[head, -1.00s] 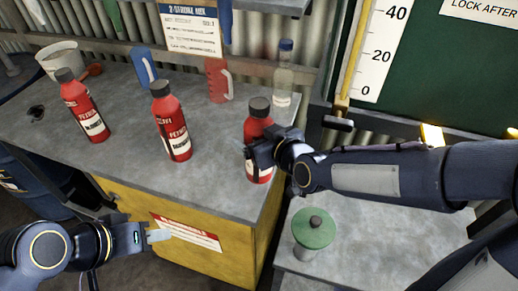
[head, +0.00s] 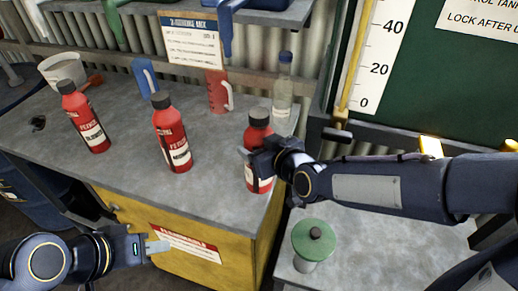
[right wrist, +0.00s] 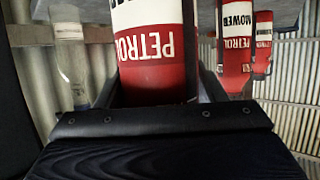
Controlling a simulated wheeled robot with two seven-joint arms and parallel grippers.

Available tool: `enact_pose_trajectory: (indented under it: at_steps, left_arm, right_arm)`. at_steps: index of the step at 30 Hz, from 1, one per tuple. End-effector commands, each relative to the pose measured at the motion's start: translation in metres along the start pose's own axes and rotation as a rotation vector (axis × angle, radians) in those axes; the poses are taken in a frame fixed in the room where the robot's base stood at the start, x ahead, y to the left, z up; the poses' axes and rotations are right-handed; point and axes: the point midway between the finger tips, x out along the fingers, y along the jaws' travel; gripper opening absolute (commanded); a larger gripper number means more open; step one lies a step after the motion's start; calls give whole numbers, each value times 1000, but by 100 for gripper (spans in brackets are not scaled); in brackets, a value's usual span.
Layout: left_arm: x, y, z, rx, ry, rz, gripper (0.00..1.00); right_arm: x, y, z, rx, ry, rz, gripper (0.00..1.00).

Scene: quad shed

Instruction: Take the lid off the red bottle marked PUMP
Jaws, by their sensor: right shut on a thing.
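Three red bottles with black lids stand on the grey bench. My right gripper (head: 256,163) is shut on the body of the rightmost red bottle (head: 257,136), below its black lid (head: 259,115). This bottle stands upright, and its lid is on. In the right wrist view the held bottle (right wrist: 152,55) shows upside down between the fingers. PETROL reads on it, but the name below is cut off. The middle bottle (head: 171,130) reads MOWER; the left bottle's (head: 85,118) name is too small to read surely. My left gripper (head: 160,247) is low, in front of the bench, holding nothing visible.
A clear bottle (head: 283,88), a red jug (head: 217,90) and a blue jug (head: 146,76) stand behind the red bottles. A white bucket (head: 64,69) is at the back left. A green-topped container (head: 314,237) stands on the lower surface at right. The bench front is clear.

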Motion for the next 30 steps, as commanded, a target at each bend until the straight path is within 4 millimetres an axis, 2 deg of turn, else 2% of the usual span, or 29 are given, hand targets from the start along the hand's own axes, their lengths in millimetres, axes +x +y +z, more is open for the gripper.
enact_pose_trajectory:
  at_steps: [5, 8, 12, 18, 24, 30]
  left_arm:
    - [-9, 4, -4, 0, 0, 0, 36]
    - [-19, 9, -10, 0, 0, 0, 36]
    - [-39, 18, -20, 0, 0, 0, 36]
    - [-69, 32, -35, 0, 0, 0, 36]
    - [-88, 40, -44, 0, 0, 0, 36]
    - [-94, 43, -47, 0, 0, 0, 36]
  right_arm:
    - [-10, -1, -26, 0, 6, -2, 37]
    - [-20, -1, -48, 0, 7, -1, 37]
    - [-34, -1, -84, 0, 7, -3, 37]
    - [-53, -1, -128, 0, 4, -2, 37]
    - [-64, 0, -153, 0, 2, -1, 37]
    - [-67, 0, -162, 1, 2, -1, 37]
